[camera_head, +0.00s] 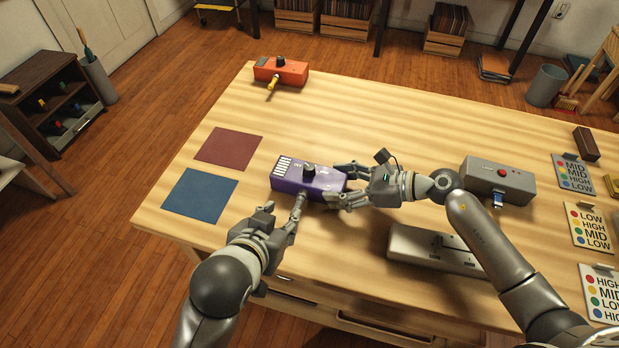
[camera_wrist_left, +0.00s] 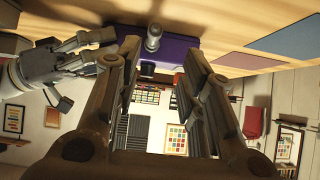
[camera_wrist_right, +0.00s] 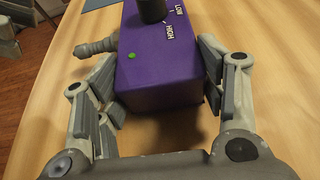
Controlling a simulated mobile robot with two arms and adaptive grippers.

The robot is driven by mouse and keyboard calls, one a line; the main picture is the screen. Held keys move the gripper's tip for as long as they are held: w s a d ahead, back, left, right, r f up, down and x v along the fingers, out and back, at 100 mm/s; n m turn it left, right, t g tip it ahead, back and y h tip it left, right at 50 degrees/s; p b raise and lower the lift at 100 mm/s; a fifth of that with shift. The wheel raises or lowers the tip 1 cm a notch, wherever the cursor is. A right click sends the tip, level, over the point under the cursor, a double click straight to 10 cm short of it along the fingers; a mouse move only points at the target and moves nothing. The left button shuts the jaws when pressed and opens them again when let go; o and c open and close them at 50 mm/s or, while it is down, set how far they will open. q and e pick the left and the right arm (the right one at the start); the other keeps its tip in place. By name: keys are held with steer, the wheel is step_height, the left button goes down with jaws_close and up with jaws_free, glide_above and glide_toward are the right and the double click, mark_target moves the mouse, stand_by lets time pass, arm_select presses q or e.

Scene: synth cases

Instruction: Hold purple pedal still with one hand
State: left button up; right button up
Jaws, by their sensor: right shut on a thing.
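The purple pedal (camera_head: 308,181) lies on the wooden table, with a black knob on top and a grey plug (camera_head: 298,204) sticking out of its near side. My right gripper (camera_head: 341,184) is shut on the pedal's right end; the right wrist view shows a finger on each side of the purple body (camera_wrist_right: 160,75). My left gripper (camera_head: 284,217) is just in front of the pedal. In the left wrist view its fingers (camera_wrist_left: 155,70) are apart and empty, with the plug (camera_wrist_left: 153,40) beyond the tips, in the gap between them.
A maroon mat (camera_head: 229,148) and a blue mat (camera_head: 199,195) lie left of the pedal. An orange pedal (camera_head: 281,71) stands at the far edge. A grey pedal (camera_head: 497,180) and a pale pedal (camera_head: 437,249) are right. Label cards (camera_head: 591,226) line the right side.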

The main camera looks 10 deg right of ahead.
arm_select(q)
steer(key=shift+s+d+f, duration=0.1)
steer(key=shift+s+d, duration=0.15)
steer(key=shift+w+d+f, duration=0.1)
steer(key=shift+f, duration=0.05)
steer(key=shift+x, duration=4.25)
steer(key=shift+c, duration=0.3)
jaws_close()
steer(key=shift+s, duration=0.25)
steer(key=shift+s+a, duration=0.35)
steer(key=shift+s, duration=0.35)
steer(key=shift+s+a, duration=0.4)
steer(key=shift+s, duration=0.35)
steer(key=shift+s+a, duration=0.1)
steer(key=shift+s, duration=0.15)
